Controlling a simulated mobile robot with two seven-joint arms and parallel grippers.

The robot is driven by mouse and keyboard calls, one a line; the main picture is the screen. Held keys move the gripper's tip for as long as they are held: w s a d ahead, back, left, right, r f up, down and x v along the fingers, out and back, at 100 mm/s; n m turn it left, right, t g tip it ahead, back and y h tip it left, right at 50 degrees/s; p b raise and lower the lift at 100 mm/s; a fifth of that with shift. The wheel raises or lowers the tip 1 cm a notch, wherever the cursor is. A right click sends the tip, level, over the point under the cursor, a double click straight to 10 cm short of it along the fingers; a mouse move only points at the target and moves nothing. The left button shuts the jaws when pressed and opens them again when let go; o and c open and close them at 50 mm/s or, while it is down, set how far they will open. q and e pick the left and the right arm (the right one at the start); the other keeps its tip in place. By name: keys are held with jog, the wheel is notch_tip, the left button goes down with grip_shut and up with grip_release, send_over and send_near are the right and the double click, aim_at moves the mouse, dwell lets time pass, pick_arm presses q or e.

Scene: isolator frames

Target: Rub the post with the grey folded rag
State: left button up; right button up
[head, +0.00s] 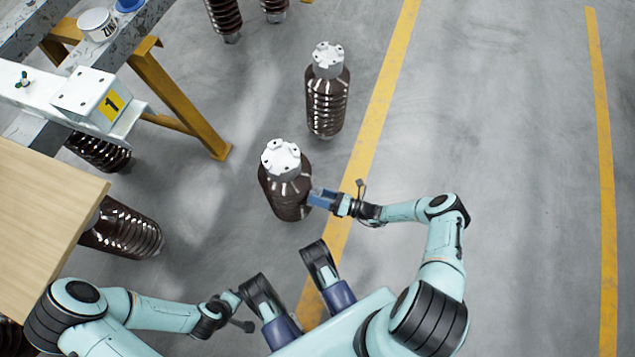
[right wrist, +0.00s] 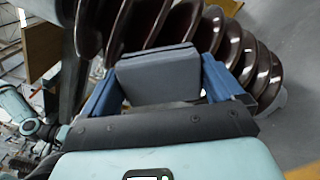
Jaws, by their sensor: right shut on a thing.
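The post (head: 285,192) is a dark brown, glossy ribbed insulator with a white cap, standing upright on the floor in the middle of the head view. My right gripper (head: 322,198) is at its right side. In the right wrist view the blue fingers are shut on the grey folded rag (right wrist: 160,76), one at each side. The rag's far edge is at the post's brown ribs (right wrist: 150,25); it looks to be touching them, but a small gap cannot be ruled out. My left arm is low at the left; its fingertips are hidden.
A second brown insulator (head: 327,100) stands just behind the post. A wooden tabletop (head: 45,225) and a yellow-legged frame (head: 180,105) are at the left, with more insulators near them. The grey floor right of the yellow line (head: 385,85) is clear.

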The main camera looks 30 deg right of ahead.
jog(key=shift+w+d+b, duration=0.3)
jog(key=shift+w+b, duration=0.05)
jog(key=shift+w, duration=0.1)
jog(key=shift+s+a+r+p, duration=0.15)
jog(key=shift+s+a+p, duration=0.55)
jog(key=shift+a, duration=0.3)
jog(key=shift+s+a+p, duration=0.3)
jog(key=shift+s+a, duration=0.2)
jog(key=shift+a, duration=0.4)
jog(key=shift+s+d, duration=0.1)
jog(key=v, duration=0.6)
jog(key=shift+d, duration=0.15)
jog(key=shift+d, duration=0.1)
